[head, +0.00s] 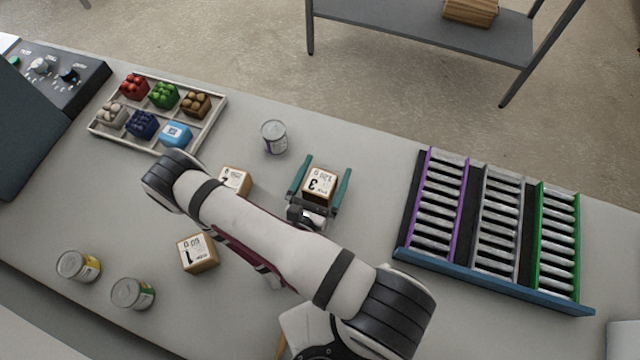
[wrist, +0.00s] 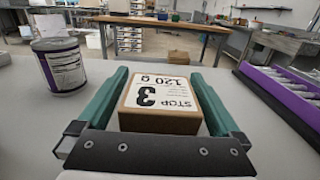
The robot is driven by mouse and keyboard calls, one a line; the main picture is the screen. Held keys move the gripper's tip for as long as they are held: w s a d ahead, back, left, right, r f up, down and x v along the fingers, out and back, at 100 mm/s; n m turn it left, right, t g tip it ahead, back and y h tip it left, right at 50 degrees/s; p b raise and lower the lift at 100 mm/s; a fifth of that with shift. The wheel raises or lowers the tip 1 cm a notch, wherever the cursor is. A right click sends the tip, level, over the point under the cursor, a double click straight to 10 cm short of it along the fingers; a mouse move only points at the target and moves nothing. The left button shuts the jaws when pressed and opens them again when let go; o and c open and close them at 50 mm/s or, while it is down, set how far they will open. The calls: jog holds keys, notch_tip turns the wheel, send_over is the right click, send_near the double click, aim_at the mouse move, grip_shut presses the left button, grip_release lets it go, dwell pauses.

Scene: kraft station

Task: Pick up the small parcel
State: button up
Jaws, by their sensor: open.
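A small brown parcel (head: 320,184) with a white label marked "3" sits on the grey table (head: 350,242). My gripper (head: 325,165) is open, with one green finger on each side of this parcel. The wrist view also shows the parcel (wrist: 162,103) between the fingers, with a narrow gap at its right side. I cannot tell whether a finger touches it. Two other small parcels lie to the left, one marked "1" (head: 198,253) and one marked "2" (head: 236,180); my arm passes close to both.
A can (head: 274,137) stands left of my gripper. A compartment tray (head: 208,130) is at back left. A roller rack (head: 480,272) fills the right side.

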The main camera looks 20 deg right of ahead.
jog(key=shift+d, duration=0.1)
jog(key=c, duration=1.4)
jog(key=w+a+r+n+t+y, duration=0.1)
jog(key=w+a+r+n+y, duration=0.1)
jog(key=r, duration=1.1)
jog(key=w+a+r+n+t+y, duration=0.2)
jog(key=w+r, duration=0.3)
jog(key=r, duration=0.8)
jog(key=w+a+r+n+t+y, duration=0.2)
jog(key=w+a+r+y, duration=0.1)
jog(key=r, duration=1)
jog(key=shift+w+a+r+y, duration=0.1)
jog(key=shift+w+a+y, duration=0.05)
jog(key=shift+y, duration=0.35)
